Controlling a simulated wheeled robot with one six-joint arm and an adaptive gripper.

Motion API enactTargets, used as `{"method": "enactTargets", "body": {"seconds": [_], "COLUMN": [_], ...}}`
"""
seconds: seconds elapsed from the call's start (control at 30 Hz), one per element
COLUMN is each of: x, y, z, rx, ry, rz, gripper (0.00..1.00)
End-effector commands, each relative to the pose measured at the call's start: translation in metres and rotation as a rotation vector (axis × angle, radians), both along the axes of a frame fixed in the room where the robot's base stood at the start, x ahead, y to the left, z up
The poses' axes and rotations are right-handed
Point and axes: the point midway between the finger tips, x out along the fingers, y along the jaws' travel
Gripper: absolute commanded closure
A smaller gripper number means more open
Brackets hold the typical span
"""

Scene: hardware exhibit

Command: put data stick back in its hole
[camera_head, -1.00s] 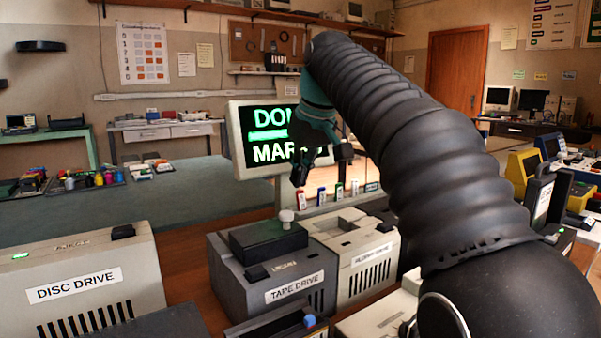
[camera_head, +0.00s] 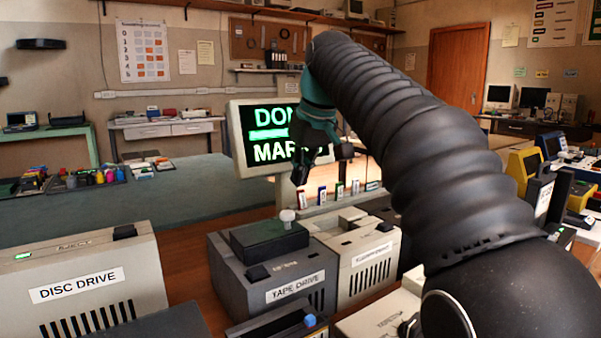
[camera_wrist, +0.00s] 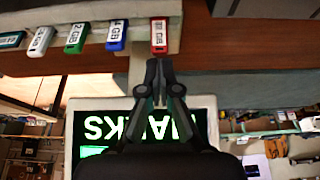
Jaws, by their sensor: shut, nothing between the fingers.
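Several data sticks stand in a pale rack (camera_wrist: 100,12) in front of the monitor. In the wrist view, whose picture is upside down, they are a red stick (camera_wrist: 159,36), a blue one (camera_wrist: 117,36), a green one (camera_wrist: 77,38), a grey-white one (camera_wrist: 41,42) and a teal one (camera_wrist: 11,40). The teal one shows wider than the others. The red stick also shows in the head view (camera_head: 303,198). My gripper (camera_wrist: 159,62) is shut and empty, its tips in line with the red stick; a small gap shows between them. It also shows in the head view (camera_head: 298,178).
The monitor (camera_head: 258,135) stands close behind my gripper. A tape drive (camera_head: 283,285), a pale box (camera_head: 368,268) and a disc drive (camera_head: 80,280) stand in front of the rack. My arm covers the area to the right.

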Motion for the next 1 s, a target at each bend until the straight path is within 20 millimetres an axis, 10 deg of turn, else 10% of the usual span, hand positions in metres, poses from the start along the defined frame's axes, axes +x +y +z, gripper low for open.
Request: {"method": "enactTargets", "body": {"seconds": [1.0], "x": [0.0000], "y": [0.0000], "z": [-0.0069], "rx": [-0.001], "ry": [0.002], "rz": [0.000], "gripper": [1.00]}}
